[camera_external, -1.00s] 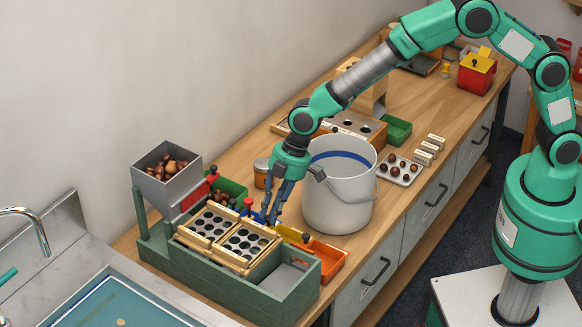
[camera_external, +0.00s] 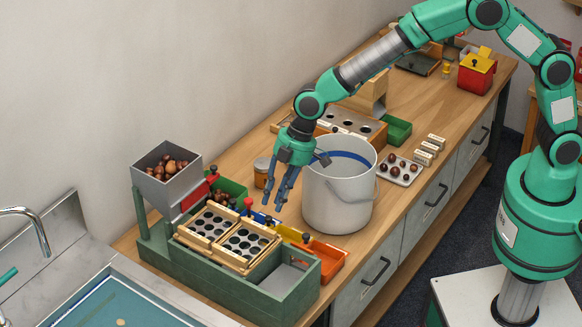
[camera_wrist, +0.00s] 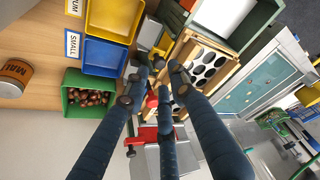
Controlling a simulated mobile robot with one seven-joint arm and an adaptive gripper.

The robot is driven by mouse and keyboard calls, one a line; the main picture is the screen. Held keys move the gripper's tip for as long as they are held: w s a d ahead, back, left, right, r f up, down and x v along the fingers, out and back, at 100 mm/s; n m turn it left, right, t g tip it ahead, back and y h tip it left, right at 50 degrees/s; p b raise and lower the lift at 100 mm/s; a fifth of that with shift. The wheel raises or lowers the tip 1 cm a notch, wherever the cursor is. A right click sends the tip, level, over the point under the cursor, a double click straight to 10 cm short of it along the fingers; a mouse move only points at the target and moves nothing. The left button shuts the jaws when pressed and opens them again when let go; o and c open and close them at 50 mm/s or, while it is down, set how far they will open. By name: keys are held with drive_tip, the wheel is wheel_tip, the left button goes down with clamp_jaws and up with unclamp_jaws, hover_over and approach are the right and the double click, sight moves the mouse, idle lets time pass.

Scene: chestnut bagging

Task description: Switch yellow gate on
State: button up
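The yellow gate (camera_wrist: 159,46) appears to be the small yellow part beside the sorter in the wrist view, above my fingertips in the picture; its on or off position is unclear. In the external view a yellow part with a dark knob (camera_external: 304,238) stands at the sorter's right side, partly hidden by it. The green sorter (camera_external: 200,262) carries two wooden-framed sieves with round holes (camera_external: 212,221). My gripper (camera_external: 279,203) hangs above the sorter's back edge, left of the white bucket. It also shows in the wrist view (camera_wrist: 158,88), its three fingers spread and empty.
The white bucket (camera_external: 336,203) stands close right of my gripper. Behind the sorter are a green bin of chestnuts (camera_wrist: 72,106), a blue bin (camera_wrist: 103,58) and a yellow bin (camera_wrist: 112,16). A grey hopper of chestnuts (camera_external: 178,187) rises at left. A red gate (camera_wrist: 146,134) is near my fingers.

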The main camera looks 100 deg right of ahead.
drive_tip(key=v, duration=0.8)
drive_tip(key=shift+w, duration=0.1)
drive_tip(key=s+a+r+m, duration=0.1)
drive_tip(key=s+a+r, duration=0.2)
drive_tip(key=s+r, duration=0.75)
drive_tip(key=s+a+r+m, duration=0.1)
drive_tip(key=s+a+r, duration=0.2)
drive_tip(key=s+r, duration=0.75)
drive_tip(key=s+f+m+t+h, duration=0.1)
drive_tip(key=s+f+m, duration=0.1)
drive_tip(key=s, duration=2.7)
drive_tip(key=shift+s+a+h, duration=0.25)
drive_tip(key=shift+h, duration=0.15)
